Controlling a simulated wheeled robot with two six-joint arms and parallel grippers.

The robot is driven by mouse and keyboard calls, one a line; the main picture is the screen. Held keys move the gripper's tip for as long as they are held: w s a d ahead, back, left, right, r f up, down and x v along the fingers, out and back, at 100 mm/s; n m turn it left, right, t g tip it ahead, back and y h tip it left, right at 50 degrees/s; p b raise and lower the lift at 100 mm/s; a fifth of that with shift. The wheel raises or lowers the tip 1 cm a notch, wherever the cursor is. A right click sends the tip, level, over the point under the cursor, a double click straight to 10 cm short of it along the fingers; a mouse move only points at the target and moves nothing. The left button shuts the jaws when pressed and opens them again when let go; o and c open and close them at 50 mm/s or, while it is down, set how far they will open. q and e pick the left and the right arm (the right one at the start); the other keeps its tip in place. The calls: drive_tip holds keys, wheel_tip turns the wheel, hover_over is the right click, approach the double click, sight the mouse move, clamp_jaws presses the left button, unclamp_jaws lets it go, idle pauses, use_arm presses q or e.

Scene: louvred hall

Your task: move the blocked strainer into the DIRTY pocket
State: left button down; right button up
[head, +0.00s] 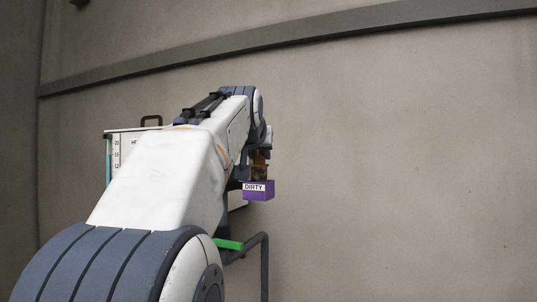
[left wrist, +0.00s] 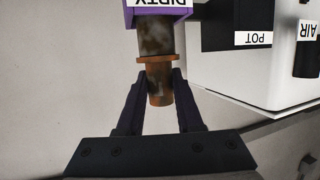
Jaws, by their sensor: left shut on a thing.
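The strainer (left wrist: 158,38) has a blotched brown, dirty mesh body and an orange-brown collar and stub. My left gripper (left wrist: 160,80) is shut on the stub below the collar, with one dark finger on each side. The purple DIRTY pocket (left wrist: 130,14) is at the top edge of the left wrist view, its label upside down. The mesh end meets or overlaps the pocket there; I cannot tell how far it is inside. In the head view the strainer (head: 260,173) is upright right above the DIRTY pocket (head: 262,194), partly hidden by my arm. My right gripper is out of view.
A white unit (left wrist: 235,90) with POT and AIR labels stands beside the pocket. In the head view my arm hides most of a white panel (head: 125,150) with a scale. A green lever (head: 229,244) and dark pipe (head: 264,262) are below. The right side shows bare wall.

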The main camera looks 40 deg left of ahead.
use_arm(q)
drive_tip(key=shift+r, duration=0.1)
drive_tip(key=shift+c, duration=2.4)
unclamp_jaws()
drive_tip(key=s+d+r+p, duration=0.2)
drive_tip(key=s+r+p, duration=0.1)
drive_tip(key=r, duration=0.2)
drive_tip(key=shift+s+r+p, duration=0.3)
drive_tip(key=shift+d, duration=0.1)
